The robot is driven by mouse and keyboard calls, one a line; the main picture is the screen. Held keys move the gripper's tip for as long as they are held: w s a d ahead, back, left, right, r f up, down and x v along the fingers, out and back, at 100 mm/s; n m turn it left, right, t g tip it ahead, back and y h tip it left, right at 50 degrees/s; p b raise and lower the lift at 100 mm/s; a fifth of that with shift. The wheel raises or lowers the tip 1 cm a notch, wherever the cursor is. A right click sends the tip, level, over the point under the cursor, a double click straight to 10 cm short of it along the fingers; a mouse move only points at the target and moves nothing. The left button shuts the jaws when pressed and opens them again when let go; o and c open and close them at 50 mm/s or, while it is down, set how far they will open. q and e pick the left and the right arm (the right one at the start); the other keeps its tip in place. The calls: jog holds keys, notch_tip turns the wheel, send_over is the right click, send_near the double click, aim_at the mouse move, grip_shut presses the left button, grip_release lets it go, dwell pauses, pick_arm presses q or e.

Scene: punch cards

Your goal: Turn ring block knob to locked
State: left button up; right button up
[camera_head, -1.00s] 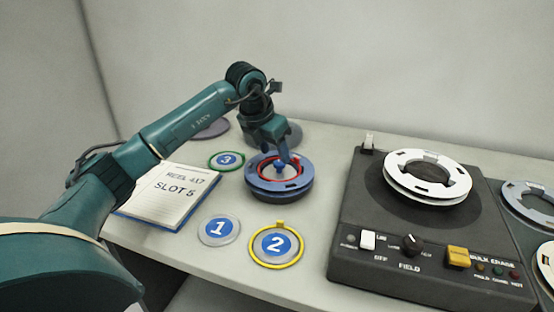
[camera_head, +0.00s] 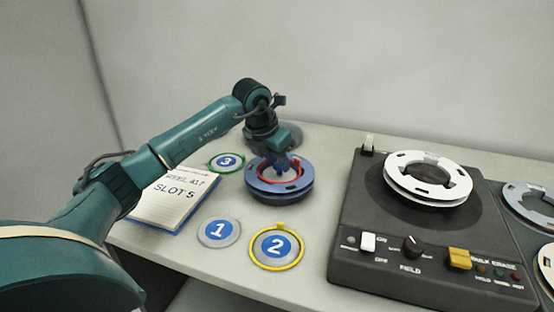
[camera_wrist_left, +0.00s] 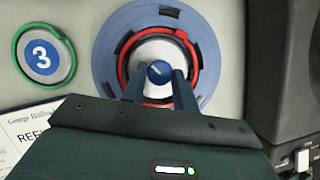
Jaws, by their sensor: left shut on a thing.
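The ring block is a blue disc (camera_head: 280,190) with a red ring (camera_wrist_left: 122,62) and a pale centre (camera_wrist_left: 160,48). A small blue knob (camera_wrist_left: 160,72) with a short pale line on its top stands at that centre. The line looks slanted in the left wrist view. My left gripper (camera_wrist_left: 159,82) points down over the disc, its two dark fingers on either side of the knob and shut on it. In the head view my left gripper (camera_head: 281,168) mostly hides the knob. My right gripper is out of view.
Round markers 1 (camera_head: 219,232), 2 (camera_head: 276,247) and 3 (camera_head: 226,162) lie around the disc. A dark bulk-erase machine (camera_head: 400,268) with a white reel (camera_head: 428,191) stands at right. The wall is behind.

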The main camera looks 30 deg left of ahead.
pick_arm(q)
jog(key=shift+c, duration=1.2)
